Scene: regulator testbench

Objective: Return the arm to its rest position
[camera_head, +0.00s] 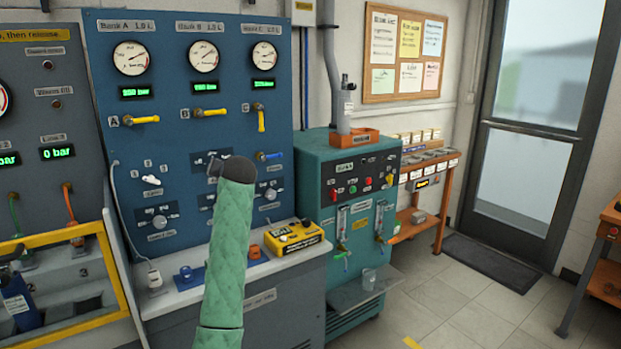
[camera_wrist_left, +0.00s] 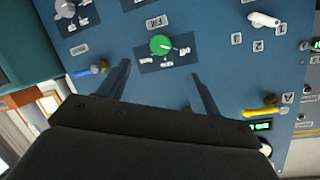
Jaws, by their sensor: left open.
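My left arm (camera_head: 230,255), in a green quilted sleeve, reaches up in front of the blue panel (camera_head: 110,85) in the head view. Its dark end (camera_head: 238,170) is at mid-panel height, and the gripper is mostly hidden behind it. In the left wrist view my left gripper (camera_wrist_left: 158,72) is open, with its two fingers apart and nothing held between them. A green knob (camera_wrist_left: 161,44) on the panel appears beyond the gap between the fingers. I cannot tell the exact distance to it. My right gripper is in neither view.
Yellow handles A (camera_head: 140,120), B (camera_head: 210,112) and C (camera_head: 262,120) stick out from the panel, as does a blue handle (camera_head: 270,156). A yellow device (camera_head: 294,237) sits on the ledge below. A teal cabinet (camera_head: 318,165) stands to the right; floor lies beyond.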

